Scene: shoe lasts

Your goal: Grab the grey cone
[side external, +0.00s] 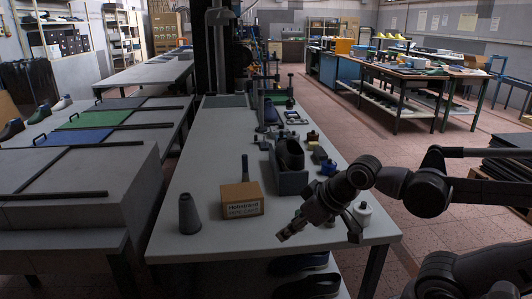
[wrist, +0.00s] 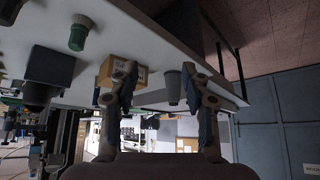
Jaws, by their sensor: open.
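The grey cone (side external: 190,214) stands upright near the left front edge of the long grey table, its narrow end up. In the wrist view the cone (wrist: 174,87) appears between my two fingers, nearer the right one, with a gap to both. My gripper (side external: 319,236) is open and empty over the table's front right part. It is well to the right of the cone, with the cardboard box between them in the side view. Both fingers of my gripper (wrist: 160,72) show in the wrist view.
The cardboard box (side external: 242,200) stands right of the cone. The table (side external: 215,243) is bare in front of the cone and box.

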